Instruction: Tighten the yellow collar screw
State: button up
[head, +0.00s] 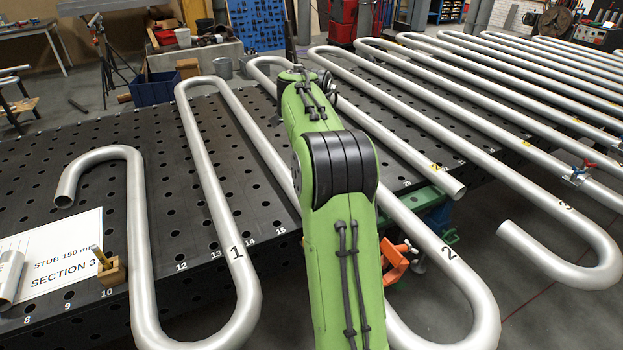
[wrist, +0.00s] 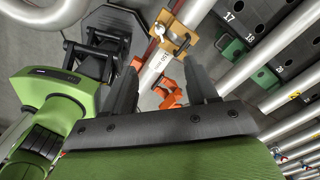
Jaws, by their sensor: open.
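In the wrist view, a tan-yellow block-like collar (wrist: 181,40) sits around a pale pipe (wrist: 165,67) with small dark lettering. A small silver screw head or key (wrist: 158,30) shows at its left side. My gripper (wrist: 163,76) is open, its two dark fingers apart with nothing held between them. The collar appears beyond the fingertips, above the gap in the picture; I see no contact. In the head view, my green arm hides the gripper, and I cannot make out the collar there.
An orange clamp (head: 398,260) is at the table edge beside my arm; it also shows in the wrist view (wrist: 168,88). Long bent pipes (head: 222,180) cross the perforated black table (head: 90,185). A red-handled fitting (head: 578,174) is on a right-hand pipe.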

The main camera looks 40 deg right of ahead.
jog(key=shift+o, duration=1.2)
jog(key=shift+r+n+p, duration=0.2)
jog(key=shift+n+p, duration=0.15)
jog(key=shift+n, duration=0.85)
jog(key=shift+o, duration=0.4)
jog(key=n+p, duration=0.1)
jog(key=n, duration=0.2)
jog(key=shift+s+d+r, duration=0.1)
notch_tip(320, 180, down, 16)
jog(key=n, duration=1.4)
jog(key=c, duration=1.1)
